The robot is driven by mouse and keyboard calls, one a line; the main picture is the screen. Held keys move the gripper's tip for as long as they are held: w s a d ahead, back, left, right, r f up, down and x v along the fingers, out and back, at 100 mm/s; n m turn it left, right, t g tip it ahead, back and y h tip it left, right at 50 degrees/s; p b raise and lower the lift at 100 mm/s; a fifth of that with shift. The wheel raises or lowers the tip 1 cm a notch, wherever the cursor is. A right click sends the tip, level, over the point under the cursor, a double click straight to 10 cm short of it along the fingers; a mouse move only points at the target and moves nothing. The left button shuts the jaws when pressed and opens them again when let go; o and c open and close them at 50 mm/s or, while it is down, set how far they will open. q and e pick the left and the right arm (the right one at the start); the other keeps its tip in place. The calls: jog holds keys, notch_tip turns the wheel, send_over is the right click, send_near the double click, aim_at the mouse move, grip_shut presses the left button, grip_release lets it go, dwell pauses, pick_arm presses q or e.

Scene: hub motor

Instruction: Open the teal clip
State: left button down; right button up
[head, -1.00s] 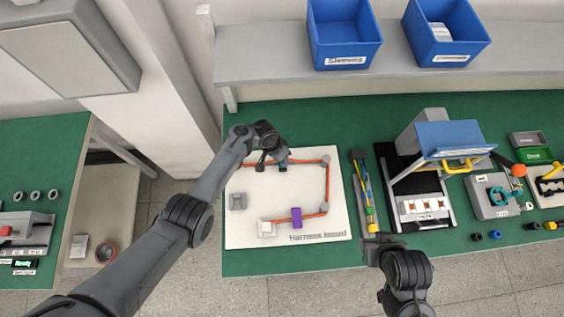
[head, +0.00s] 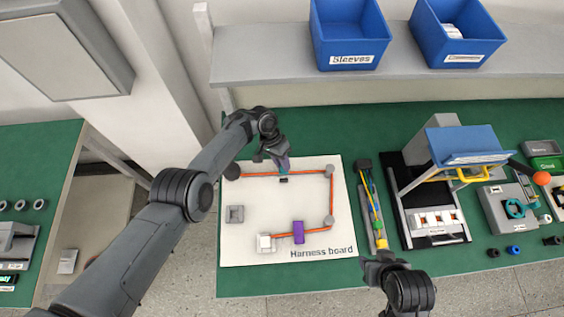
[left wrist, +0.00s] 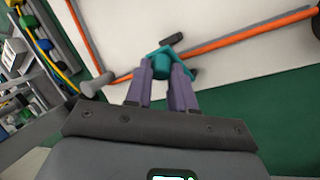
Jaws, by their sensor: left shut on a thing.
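The teal clip (left wrist: 178,58) sits at the orange cable (left wrist: 222,43) in the left wrist view, near the board's edge. My left gripper (left wrist: 167,72) is shut on the clip, with a purple-grey finger on each side of it. A small dark piece (left wrist: 171,38) lies just beyond the clip. The fingers partly cover the clip, and I cannot tell whether it is open. In the head view my left gripper (head: 283,168) is at the far run of the cable and mostly hides the clip. My right gripper (head: 377,256) is low at the right; its fingers are unclear.
Blue bins (head: 348,45) stand on the shelf behind.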

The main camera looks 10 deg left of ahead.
pick_arm(q)
jog(key=c, duration=0.9)
grip_release()
jog(key=shift+c, duration=0.2)
jog(key=shift+w+a+r+p, duration=0.15)
jog(key=shift+r+p, duration=0.15)
jog(key=shift+r, duration=0.25)
jog(key=p+v, duration=0.2)
jog(key=v, duration=0.4)
jog(key=shift+r, duration=0.2)
jog(key=shift+a, duration=0.1)
